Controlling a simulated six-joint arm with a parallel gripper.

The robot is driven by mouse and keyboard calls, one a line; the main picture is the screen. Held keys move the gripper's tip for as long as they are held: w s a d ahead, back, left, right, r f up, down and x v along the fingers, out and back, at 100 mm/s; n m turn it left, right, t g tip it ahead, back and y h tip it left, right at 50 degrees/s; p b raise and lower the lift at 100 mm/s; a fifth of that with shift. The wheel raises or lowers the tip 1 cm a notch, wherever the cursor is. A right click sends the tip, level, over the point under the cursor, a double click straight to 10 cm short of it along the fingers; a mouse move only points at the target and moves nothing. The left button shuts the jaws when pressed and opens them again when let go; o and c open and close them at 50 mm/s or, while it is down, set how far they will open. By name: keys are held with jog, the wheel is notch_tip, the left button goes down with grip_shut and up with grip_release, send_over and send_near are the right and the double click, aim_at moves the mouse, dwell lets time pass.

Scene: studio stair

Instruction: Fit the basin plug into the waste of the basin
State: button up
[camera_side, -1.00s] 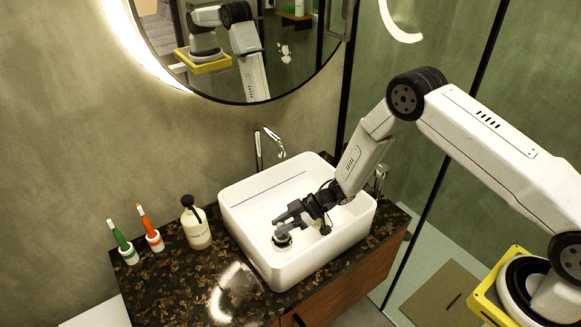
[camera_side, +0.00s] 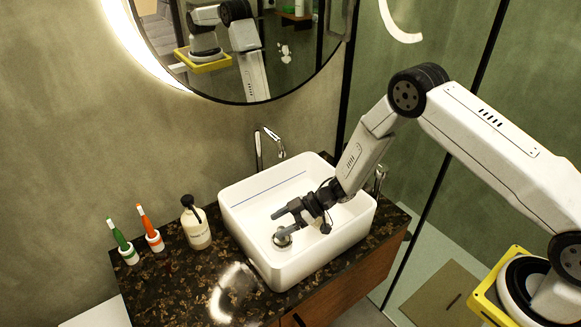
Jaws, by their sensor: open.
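The white rectangular basin (camera_side: 252,250) stands on a dark speckled counter. My gripper (camera_side: 285,222) is inside the basin, low over its front left part. It is open, with its fingers pointing left and down. The basin plug (camera_side: 283,240) is a small round metallic piece just below the fingers, at the waste. It appears apart from the fingers. The waste is hidden under and around the plug, so I cannot tell how deep or level the plug sits.
A chrome tap (camera_side: 262,150) rises behind the basin. A mirror (camera_side: 290,60) hangs above.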

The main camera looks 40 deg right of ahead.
aim_at(282, 227)
jog(key=shift+r, duration=3.15)
jog(key=shift+w+d+r+t+h, duration=0.3)
jog(key=shift+r, duration=0.15)
jog(key=s+d+r+m+t+h, duration=0.3)
jog(key=d+r+m+h, duration=0.55)
jog(key=d, duration=0.25)
jog(key=s+d+r+m+g+h, duration=0.1)
jog(key=s+r+m+g, duration=0.1)
jog(key=s, duration=0.7)
jog(key=s+d+r+m+g+h, duration=0.1)
jog(key=s+d+m+g, duration=0.1)
jog(key=s, duration=0.8)
jog(key=shift+d+r+m+g, duration=0.2)
jog(key=shift+r+m+g, duration=0.25)
jog(key=shift+g, duration=0.35)
